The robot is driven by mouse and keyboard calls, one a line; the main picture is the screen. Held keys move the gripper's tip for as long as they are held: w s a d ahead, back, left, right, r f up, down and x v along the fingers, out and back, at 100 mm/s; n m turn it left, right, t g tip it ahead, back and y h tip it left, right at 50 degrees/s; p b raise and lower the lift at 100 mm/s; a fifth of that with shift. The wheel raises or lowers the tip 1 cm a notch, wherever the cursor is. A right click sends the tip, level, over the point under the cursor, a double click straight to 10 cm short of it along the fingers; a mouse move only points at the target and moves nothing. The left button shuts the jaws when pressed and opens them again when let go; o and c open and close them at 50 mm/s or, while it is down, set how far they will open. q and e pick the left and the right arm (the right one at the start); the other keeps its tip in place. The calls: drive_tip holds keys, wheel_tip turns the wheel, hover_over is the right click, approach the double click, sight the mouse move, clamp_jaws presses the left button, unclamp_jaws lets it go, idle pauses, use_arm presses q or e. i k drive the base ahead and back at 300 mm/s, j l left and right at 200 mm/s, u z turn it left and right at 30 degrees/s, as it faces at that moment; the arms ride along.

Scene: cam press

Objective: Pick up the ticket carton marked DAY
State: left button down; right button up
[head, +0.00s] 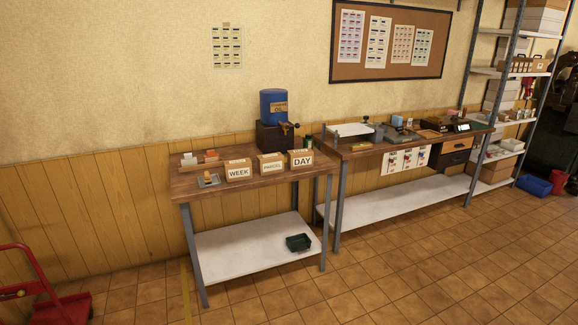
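The ticket carton marked DAY (302,161) stands on the near wooden-topped bench (215,193), close to its right end. Two similar cartons stand to its left: one marked PARCEL (271,167) and one marked WEEK (238,173). The DAY carton's labelled front faces me and nothing blocks it. Neither of my grippers shows in the head view, and I stand some way back from the bench.
A blue drum (273,104) on a dark box stands behind the cartons. A second bench (360,150) stands to the right. A red trolley (45,295) is at the lower left. The tiled floor before the benches is clear.

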sight(299, 159)
drive_tip(key=z, duration=0.4)
drive_tip(key=i+l+z, duration=0.1)
drive_tip(key=i+z, duration=0.45)
drive_tip(key=i, duration=1.4)
drive_tip(key=i+l, duration=0.1)
drive_tip(key=i, duration=1)
drive_tip(key=i+u, duration=0.1)
drive_tip(key=i, duration=1.05)
drive_tip(key=u, duration=0.4)
drive_tip(key=i+l+u, duration=0.1)
drive_tip(key=u, duration=0.7)
drive_tip(key=l+u, duration=0.1)
drive_tip(key=u, duration=2.15)
drive_tip(key=i+l+u, duration=0.25)
